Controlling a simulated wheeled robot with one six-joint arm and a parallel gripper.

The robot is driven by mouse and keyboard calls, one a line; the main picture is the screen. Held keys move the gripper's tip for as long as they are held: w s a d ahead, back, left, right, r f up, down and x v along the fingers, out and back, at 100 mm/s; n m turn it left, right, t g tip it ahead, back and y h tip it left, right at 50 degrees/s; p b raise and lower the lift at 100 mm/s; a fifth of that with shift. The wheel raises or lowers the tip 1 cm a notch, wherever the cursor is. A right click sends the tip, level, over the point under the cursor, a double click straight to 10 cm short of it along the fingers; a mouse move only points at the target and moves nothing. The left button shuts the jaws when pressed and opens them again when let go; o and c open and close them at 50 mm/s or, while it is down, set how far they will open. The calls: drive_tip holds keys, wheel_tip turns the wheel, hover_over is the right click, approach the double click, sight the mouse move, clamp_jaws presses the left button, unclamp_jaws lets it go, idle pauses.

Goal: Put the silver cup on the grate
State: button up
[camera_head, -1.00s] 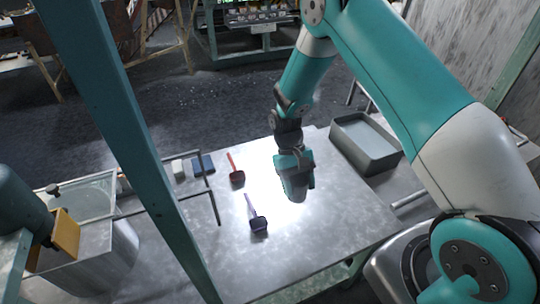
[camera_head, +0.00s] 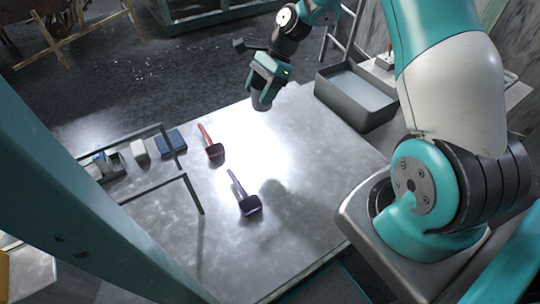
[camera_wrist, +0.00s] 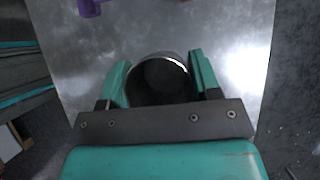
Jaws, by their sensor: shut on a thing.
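The silver cup (camera_wrist: 163,78) sits between the two teal fingers of my gripper (camera_wrist: 160,82) in the wrist view, its open mouth facing the camera. My gripper is shut on it. In the head view my gripper (camera_head: 264,90) is over the far edge of the metal table, with the cup (camera_head: 262,102) showing as a small grey shape at its lower end. The cup looks held above the table. I cannot make out a grate for certain in either view.
The metal table (camera_head: 310,185) holds a red-handled tool (camera_head: 211,146) and a purple-handled tool (camera_head: 246,198). A grey bin (camera_head: 355,98) stands right. The table's right part is clear.

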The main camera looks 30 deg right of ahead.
wheel_tip(320, 180, up, 2)
drive_tip(key=w+d+m+t+h+b, duration=0.25)
drive_tip(key=m+t+b, duration=0.25)
drive_tip(key=m, duration=0.5)
drive_tip(key=m+b, duration=0.2)
drive_tip(key=b, duration=0.2)
hover_over(266, 138)
drive_tip(key=shift+t+h, duration=0.25)
drive_tip(key=shift+t, duration=0.15)
wheel_tip(266, 138, down, 19)
drive_tip(key=shift+a, duration=0.1)
drive_tip(key=shift+f, duration=0.15)
drive_tip(key=o, duration=1)
drive_tip(key=shift+c, duration=0.2)
drive_tip(key=shift+r, duration=0.2)
